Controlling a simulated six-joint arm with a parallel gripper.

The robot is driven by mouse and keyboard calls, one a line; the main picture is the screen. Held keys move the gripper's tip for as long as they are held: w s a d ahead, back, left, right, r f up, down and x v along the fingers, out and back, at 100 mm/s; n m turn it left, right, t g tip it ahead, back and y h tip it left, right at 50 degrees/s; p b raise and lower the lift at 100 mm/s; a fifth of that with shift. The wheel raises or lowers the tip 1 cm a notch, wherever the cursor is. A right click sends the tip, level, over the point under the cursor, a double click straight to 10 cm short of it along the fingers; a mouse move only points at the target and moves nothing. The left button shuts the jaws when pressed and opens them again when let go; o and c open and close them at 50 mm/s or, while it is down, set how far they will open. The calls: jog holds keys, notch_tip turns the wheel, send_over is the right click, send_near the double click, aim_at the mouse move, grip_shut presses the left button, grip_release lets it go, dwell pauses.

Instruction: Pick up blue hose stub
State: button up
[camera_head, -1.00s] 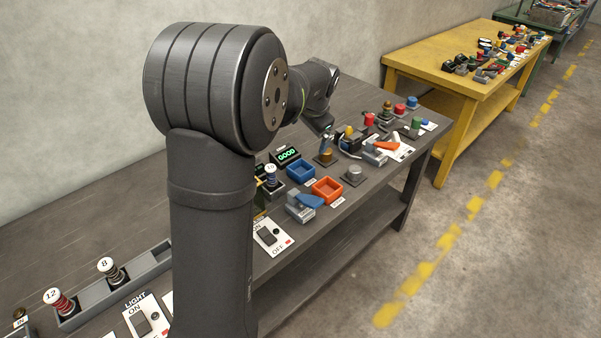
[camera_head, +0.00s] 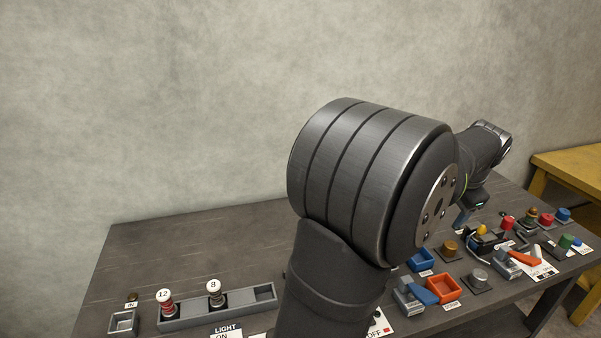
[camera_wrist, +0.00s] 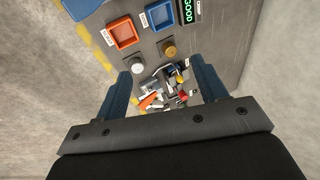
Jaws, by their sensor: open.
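My gripper (camera_wrist: 161,76) is open in the wrist view, with its two blue-grey fingers apart and nothing held between them. Beyond the fingertips lies a small crowded cluster of parts at the far end of the bench. I cannot make out the blue hose stub for certain. In the head view a short blue cylinder (camera_head: 563,215) stands at the far right of the bench, and a smaller blue piece (camera_head: 577,241) is nearer; I cannot tell whether either is the stub. My arm hides part of the bench.
The bench (camera_head: 190,245) also holds an orange tray (camera_wrist: 124,33), a blue tray (camera_wrist: 159,15), a silver knob (camera_wrist: 137,65), a brass knob (camera_wrist: 169,49) and an orange-handled lever (camera_head: 523,258). A grey rack (camera_head: 245,300) with two numbered spring plungers stands left. A wall rises behind.

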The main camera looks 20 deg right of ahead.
jog(key=shift+c, duration=1)
jog(key=w+a+f+n+g+y, duration=0.2)
jog(key=w+a+f+n+g, duration=0.35)
jog(key=w, duration=0.55)
jog(key=shift+m+t, duration=0.25)
jog(key=shift+t, duration=0.5)
jog(key=f, duration=1.9)
jog(key=shift+w+a, duration=0.2)
jog(key=shift+r, duration=0.1)
grip_shut()
